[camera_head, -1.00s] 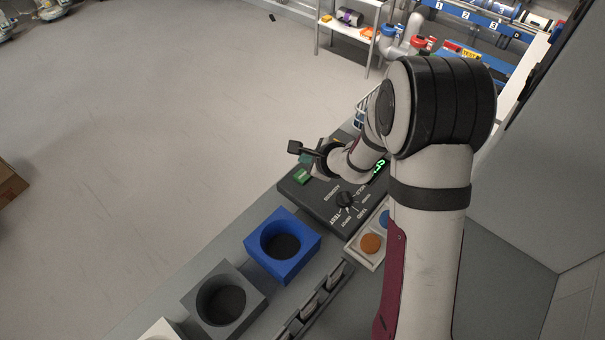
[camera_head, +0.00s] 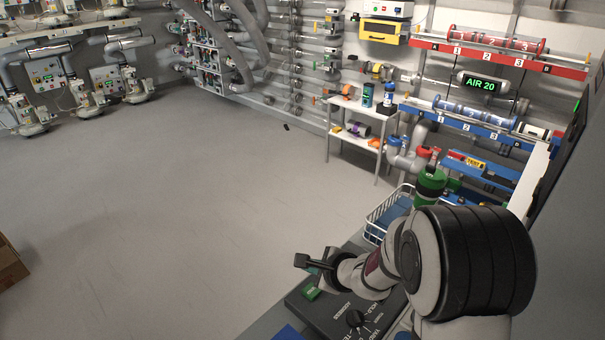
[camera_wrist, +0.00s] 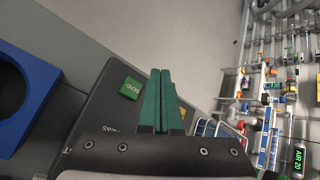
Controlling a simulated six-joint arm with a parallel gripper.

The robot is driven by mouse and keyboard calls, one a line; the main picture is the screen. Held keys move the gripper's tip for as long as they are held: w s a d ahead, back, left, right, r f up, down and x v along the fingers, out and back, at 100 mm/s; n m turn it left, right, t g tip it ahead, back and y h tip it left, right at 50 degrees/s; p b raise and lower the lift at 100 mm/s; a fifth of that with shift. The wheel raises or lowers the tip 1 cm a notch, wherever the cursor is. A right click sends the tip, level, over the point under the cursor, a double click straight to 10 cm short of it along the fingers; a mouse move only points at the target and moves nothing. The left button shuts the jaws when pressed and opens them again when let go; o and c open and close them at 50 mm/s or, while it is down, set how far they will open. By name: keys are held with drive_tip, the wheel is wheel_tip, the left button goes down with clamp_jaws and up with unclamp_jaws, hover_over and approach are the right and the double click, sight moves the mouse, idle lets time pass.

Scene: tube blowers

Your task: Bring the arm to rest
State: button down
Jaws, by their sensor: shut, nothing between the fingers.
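My gripper (camera_wrist: 157,100) shows in the wrist view with its two green fingers pressed together and nothing between them. In the head view my gripper (camera_head: 312,262) is a small dark shape at the end of my folded arm. It is above the far left edge of a dark control panel (camera_head: 318,312). The panel carries a green button (camera_head: 312,293) and a black knob. In the wrist view the green button (camera_wrist: 131,88) lies left of the fingers, apart from them, and a yellow patch shows behind them on the right.
A blue block (camera_wrist: 22,95) with a round hole stands left of the panel. A white wire basket (camera_head: 385,215) and a green cylinder (camera_head: 430,185) stand beyond it. A white shelf (camera_head: 360,118) and tube racks (camera_head: 500,45) are farther back.

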drive_tip(key=s+a+r+n+g+y, duration=0.2)
drive_tip(key=s+a+r+n+g, duration=0.25)
drive_tip(key=s, duration=0.45)
drive_tip(key=s+a+r+n+g+y, duration=0.1)
drive_tip(key=s+a+r+n, duration=0.2)
drive_tip(key=s+r+n, duration=0.5)
drive_tip(key=s+d+f+n+g+h, duration=0.1)
drive_tip(key=s+d+h, duration=0.2)
drive_tip(key=s+d, duration=0.2)
drive_tip(key=s+d+f+n+g+h, duration=0.1)
drive_tip(key=s+d, duration=0.5)
drive_tip(key=s, duration=0.6)
drive_tip(key=shift+s+f+g+h, duration=0.2)
drive_tip(key=shift+f+g+h, duration=0.25)
drive_tip(key=shift+f+h, duration=0.5)
drive_tip(key=shift+r+n, duration=0.2)
drive_tip(key=shift+n, duration=0.05)
